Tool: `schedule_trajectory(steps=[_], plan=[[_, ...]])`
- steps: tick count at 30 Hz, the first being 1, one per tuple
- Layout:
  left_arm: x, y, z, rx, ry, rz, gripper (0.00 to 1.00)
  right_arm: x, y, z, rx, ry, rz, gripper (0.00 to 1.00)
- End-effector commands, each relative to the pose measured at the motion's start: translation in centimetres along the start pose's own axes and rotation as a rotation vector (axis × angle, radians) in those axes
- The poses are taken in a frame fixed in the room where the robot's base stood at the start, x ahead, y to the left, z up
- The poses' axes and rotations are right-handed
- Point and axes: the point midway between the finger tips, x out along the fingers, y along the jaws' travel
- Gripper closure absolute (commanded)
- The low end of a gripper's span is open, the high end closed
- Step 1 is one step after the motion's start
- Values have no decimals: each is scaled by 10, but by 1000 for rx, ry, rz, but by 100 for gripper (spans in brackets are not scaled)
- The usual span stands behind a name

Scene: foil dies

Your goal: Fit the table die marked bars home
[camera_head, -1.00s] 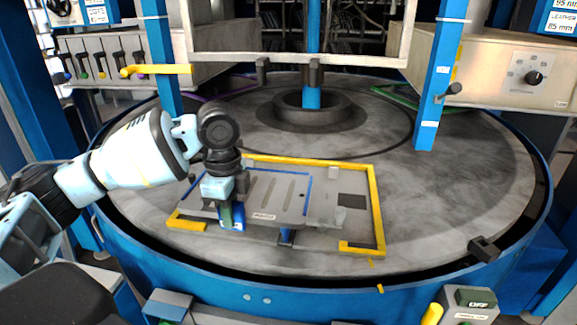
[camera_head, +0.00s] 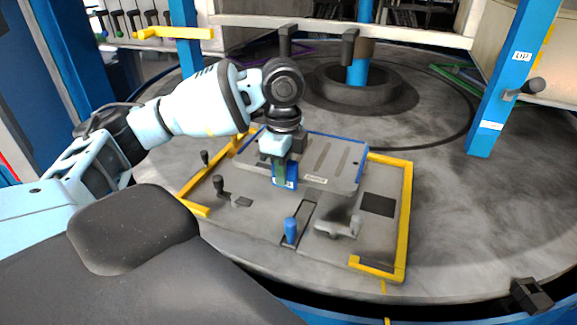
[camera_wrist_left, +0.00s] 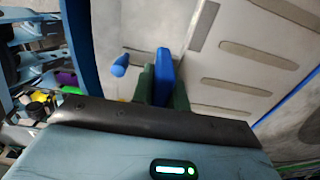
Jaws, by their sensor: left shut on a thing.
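The die is a grey plate (camera_head: 335,158) with long bar-shaped slots, a blue far edge and a small label too small to read. In the left wrist view its slotted face (camera_wrist_left: 235,85) fills the right side. My left gripper (camera_head: 284,170) is shut on the blue handle (camera_head: 291,182) at the die's near edge; this handle also shows between the green fingers in the left wrist view (camera_wrist_left: 163,75). The die is over the far part of the yellow-edged bed (camera_head: 408,215). I cannot tell whether it touches the bed. My right gripper is not in view.
On the bed's bare near part are a blue peg (camera_head: 291,230) in a slot, a grey clamp-like handle (camera_head: 340,228), a dark square (camera_head: 378,205) and a small dark lever (camera_head: 218,186). A blue post (camera_head: 490,85) stands at the right.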

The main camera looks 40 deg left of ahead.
Motion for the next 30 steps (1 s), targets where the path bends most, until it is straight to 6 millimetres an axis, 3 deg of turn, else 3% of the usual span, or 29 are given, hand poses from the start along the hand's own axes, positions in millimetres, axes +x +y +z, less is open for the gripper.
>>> schedule_trajectory(steps=[9, 30], plan=[[-2, -1, 0, 0, 5, -8, 100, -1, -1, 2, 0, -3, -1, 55], [46, -1, 0, 0, 3, -6, 100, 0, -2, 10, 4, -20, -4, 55]])
